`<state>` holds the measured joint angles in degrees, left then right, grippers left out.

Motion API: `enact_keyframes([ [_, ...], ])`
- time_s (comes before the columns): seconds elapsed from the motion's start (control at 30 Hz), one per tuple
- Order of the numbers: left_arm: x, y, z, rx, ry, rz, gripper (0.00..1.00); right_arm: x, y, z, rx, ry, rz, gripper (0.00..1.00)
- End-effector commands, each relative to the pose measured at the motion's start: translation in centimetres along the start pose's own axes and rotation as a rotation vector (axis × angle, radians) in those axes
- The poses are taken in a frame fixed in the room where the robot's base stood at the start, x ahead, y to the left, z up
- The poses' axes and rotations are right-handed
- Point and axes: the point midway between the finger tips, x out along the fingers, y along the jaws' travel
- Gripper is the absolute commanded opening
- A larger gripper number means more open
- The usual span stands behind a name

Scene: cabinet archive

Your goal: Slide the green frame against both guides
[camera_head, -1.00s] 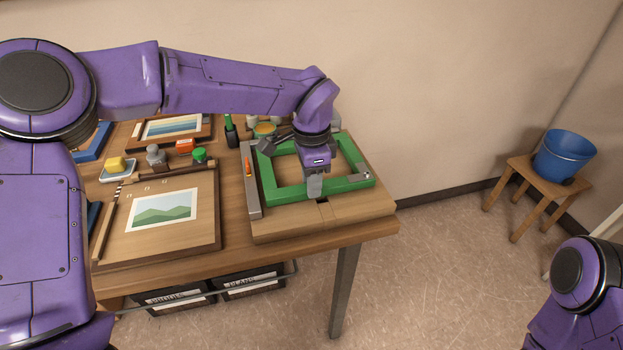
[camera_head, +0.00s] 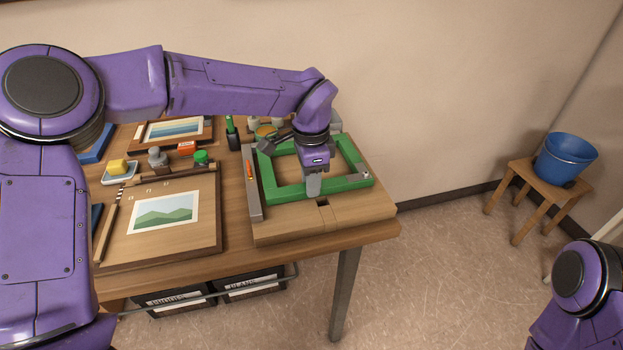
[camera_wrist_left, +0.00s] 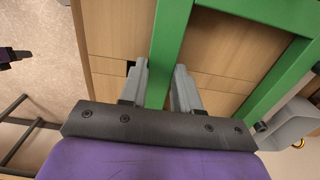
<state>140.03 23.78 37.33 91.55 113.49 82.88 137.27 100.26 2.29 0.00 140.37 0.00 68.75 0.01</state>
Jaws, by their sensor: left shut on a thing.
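The green frame (camera_head: 345,184) lies flat on a wooden board at the table's right end. My left gripper (camera_head: 313,188) is shut on the frame's near bar from above; in the left wrist view its two fingers (camera_wrist_left: 159,88) stand either side of the green bar (camera_wrist_left: 170,45). A grey guide bar (camera_head: 254,200) runs along the frame's left side, very close to it; I cannot tell whether they touch. A second grey guide (camera_head: 335,127) shows in part behind the frame; my arm hides the contact there.
Bare board lies in front of the frame. A stool with a blue bucket (camera_head: 566,157) stands right.

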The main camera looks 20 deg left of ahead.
Motion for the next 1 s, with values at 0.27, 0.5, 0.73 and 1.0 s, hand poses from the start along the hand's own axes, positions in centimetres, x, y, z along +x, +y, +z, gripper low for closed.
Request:
enact_keyframes([
  [0.27, -0.1, -0.1, 0.5, -0.001, 0.002, -0.003, 0.0, 0.2, 0.0, 0.1, 0.0, 0.0, 0.0, 0.43],
  [0.5, -0.1, -0.1, 1.0, -0.001, 0.002, -0.002, 0.0, 0.4, 0.0, 0.2, 0.0, 0.0, 0.0, 0.43],
  [0.73, -0.1, -0.1, 1.2, -0.001, 0.001, -0.003, 0.0, 0.4, 0.0, 0.2, 0.0, 0.0, 0.0, 0.43],
  [1.0, -0.1, -0.3, 1.3, -0.001, 0.002, -0.004, 0.0, 0.5, -0.1, 0.2, 0.0, 0.0, 0.0, 0.43],
])
